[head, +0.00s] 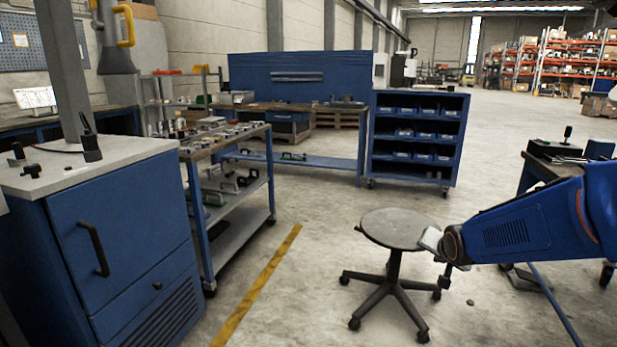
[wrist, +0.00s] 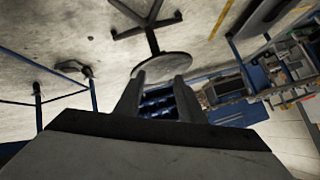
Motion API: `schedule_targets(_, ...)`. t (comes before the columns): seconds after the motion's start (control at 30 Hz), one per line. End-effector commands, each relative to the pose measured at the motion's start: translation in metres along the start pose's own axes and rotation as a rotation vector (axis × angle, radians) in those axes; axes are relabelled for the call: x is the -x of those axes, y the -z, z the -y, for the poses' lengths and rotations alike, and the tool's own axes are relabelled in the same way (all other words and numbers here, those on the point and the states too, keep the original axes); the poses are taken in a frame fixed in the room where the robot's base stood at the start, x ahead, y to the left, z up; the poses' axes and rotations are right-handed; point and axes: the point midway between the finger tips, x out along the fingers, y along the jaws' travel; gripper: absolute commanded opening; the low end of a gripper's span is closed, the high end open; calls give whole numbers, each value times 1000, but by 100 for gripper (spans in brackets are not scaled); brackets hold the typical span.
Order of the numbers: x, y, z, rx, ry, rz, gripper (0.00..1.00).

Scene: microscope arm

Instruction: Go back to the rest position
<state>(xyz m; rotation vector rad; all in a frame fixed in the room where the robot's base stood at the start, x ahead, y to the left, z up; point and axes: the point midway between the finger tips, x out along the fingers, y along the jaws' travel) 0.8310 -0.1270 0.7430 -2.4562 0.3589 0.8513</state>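My blue arm (head: 530,225) reaches in from the right edge of the head view, with its end in front of the round grey stool (head: 393,229). In the wrist view, my gripper (wrist: 156,90) shows two grey fingers standing apart. Nothing is held between them; the gap shows the distant blue shelving. The stool seat also shows in the wrist view (wrist: 160,66), just beyond the fingertips in the picture; I cannot tell the distance.
A blue cabinet (head: 125,240) stands at the left, beside a shelved cart (head: 237,200). A blue bin rack (head: 416,135) and a workbench with a blue back panel (head: 300,75) stand behind. Another table (head: 545,165) is at the right. Floor around the yellow line (head: 258,285) is clear.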

Motion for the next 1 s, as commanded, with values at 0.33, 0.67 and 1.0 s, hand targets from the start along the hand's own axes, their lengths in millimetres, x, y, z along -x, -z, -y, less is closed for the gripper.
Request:
schedule_targets(0.33, 102, -51, -19, 199, -67, 140, 36)
schedule_targets(0.67, 193, -114, -46, 389, -86, 297, 36)
schedule_targets(1.0, 265, -177, -75, 557, -66, 444, 36)
